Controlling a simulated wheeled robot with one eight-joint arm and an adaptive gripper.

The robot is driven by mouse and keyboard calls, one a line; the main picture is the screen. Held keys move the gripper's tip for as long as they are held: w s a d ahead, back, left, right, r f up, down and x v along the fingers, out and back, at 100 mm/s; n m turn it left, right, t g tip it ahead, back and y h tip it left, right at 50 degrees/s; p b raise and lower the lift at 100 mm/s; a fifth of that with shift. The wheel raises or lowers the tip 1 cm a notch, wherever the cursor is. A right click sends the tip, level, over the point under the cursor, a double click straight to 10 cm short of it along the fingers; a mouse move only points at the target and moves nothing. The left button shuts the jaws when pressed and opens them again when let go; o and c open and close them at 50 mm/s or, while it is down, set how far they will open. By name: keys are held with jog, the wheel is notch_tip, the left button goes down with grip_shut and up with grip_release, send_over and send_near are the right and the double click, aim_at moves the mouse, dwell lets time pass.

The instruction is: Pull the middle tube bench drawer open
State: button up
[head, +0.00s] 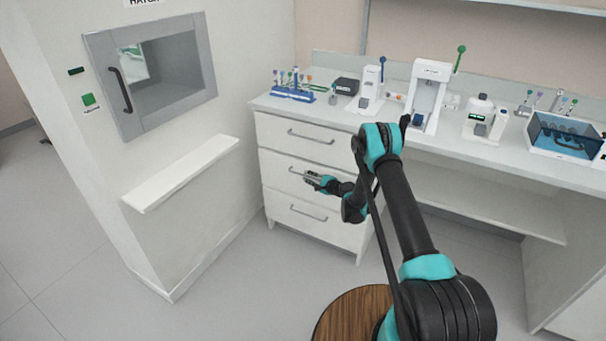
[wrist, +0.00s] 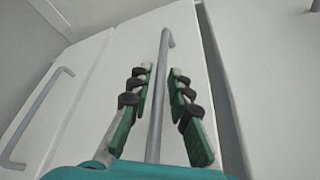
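The tube bench has a stack of three white drawers on its left side. The middle drawer (head: 278,168) looks flush with the others, and its grey bar handle (head: 296,171) is partly hidden by my gripper (head: 315,179). In the wrist view my gripper (wrist: 161,82) is open, with one green-padded finger on each side of the middle drawer's handle (wrist: 155,125). The bar runs between the fingers, with gaps visible on both sides. The middle drawer's front (wrist: 120,60) fills the centre of that view.
The top drawer (head: 275,128) and bottom drawer (head: 285,205) look closed. The bottom drawer's handle (wrist: 40,115) shows at left in the wrist view. A hatch wall with a projecting shelf (head: 180,172) stands left of the bench. The floor (head: 250,290) before the drawers is clear.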

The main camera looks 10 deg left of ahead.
jog(key=shift+w+a, duration=0.2)
jog(key=shift+a, duration=0.1)
grip_shut()
jog(key=shift+f, duration=0.1)
